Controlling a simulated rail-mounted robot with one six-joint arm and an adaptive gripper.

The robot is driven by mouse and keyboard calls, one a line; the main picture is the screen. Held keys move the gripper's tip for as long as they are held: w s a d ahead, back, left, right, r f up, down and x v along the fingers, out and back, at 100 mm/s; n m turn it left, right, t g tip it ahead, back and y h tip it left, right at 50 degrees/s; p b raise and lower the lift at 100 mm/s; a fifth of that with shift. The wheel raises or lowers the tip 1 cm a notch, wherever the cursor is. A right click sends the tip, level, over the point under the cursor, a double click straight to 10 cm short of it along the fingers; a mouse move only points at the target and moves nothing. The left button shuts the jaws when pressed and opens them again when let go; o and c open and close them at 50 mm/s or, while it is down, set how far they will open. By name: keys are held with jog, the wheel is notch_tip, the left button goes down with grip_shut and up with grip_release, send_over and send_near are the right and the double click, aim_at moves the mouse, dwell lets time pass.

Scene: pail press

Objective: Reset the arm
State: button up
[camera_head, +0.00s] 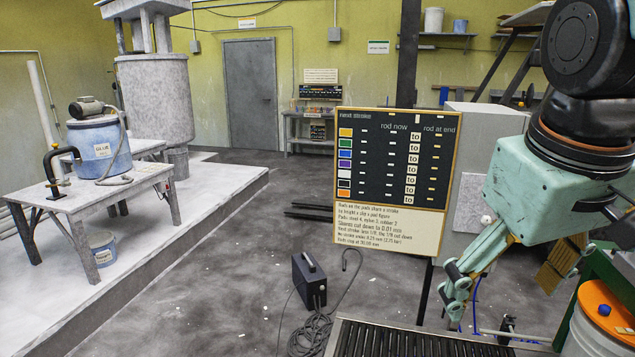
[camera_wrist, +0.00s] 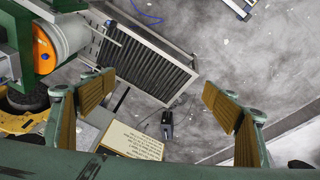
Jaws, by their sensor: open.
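My gripper (camera_head: 505,275) is at the right side of the head view, pointing down, with nothing visible between its fingers. In the wrist view my gripper (camera_wrist: 160,110) shows its two tan-padded fingers spread wide apart, open and empty. Below and between the fingers in the wrist view are a roller conveyor (camera_wrist: 145,55) and the concrete floor. No object touches the fingers.
A sign board (camera_head: 395,180) stands left of my arm. The roller conveyor (camera_head: 400,342) lies at the bottom. A pail with an orange lid (camera_head: 606,305) is at lower right. A black box (camera_head: 309,280) with a cable sits on the floor. A table (camera_head: 100,190) is left.

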jog(key=s+a+f+m+y, duration=0.1)
jog(key=s+a, duration=0.4)
jog(key=s, duration=0.7)
jog(key=shift+f+m+t, duration=0.3)
jog(key=shift+f+m, duration=0.1)
